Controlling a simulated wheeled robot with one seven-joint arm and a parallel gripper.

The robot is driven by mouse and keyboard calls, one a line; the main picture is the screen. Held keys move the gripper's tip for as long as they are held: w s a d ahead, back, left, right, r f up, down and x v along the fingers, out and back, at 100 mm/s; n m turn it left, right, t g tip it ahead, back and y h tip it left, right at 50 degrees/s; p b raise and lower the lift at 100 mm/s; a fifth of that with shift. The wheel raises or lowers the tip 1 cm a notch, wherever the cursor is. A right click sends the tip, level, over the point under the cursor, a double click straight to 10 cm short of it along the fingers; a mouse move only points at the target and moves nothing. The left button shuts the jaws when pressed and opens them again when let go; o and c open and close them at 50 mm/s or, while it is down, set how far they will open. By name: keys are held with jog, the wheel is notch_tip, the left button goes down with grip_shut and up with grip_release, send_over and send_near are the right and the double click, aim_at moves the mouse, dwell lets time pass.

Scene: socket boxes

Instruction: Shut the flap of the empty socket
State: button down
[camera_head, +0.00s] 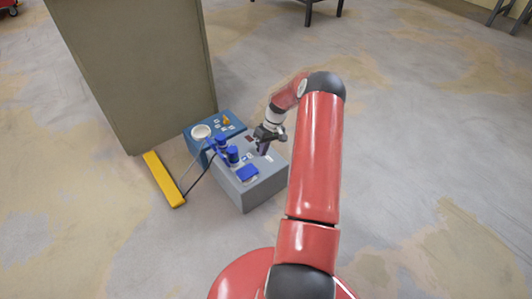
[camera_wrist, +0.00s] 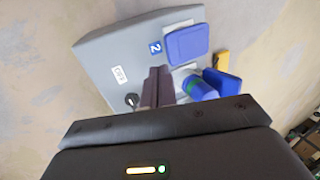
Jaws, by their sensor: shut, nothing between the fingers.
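A grey socket box (camera_head: 262,186) stands on the floor, and it also shows in the wrist view (camera_wrist: 110,50). A square blue flap (camera_head: 247,173) lies flat near its front end. In the wrist view this flap (camera_wrist: 188,44) appears shut over its grey socket, beside a blue "2" label. A blue plug with a green band (camera_wrist: 200,88) sits farther along, with another blue flap or cover (camera_wrist: 222,84) beside it. My gripper (camera_head: 263,150) is shut and empty above the box. Its fingers (camera_wrist: 158,72) hide part of the box top near the numbered socket.
A blue box (camera_head: 231,121) with a white round part adjoins the grey one. Dark cables run beside both. A large cabinet (camera_head: 140,65) stands behind left, and a yellow bar (camera_head: 163,180) lies on the floor. The floor to the right is clear.

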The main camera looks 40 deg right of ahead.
jog(key=d+v, duration=0.2)
jog(key=v, duration=0.7)
jog(key=shift+f, duration=0.25)
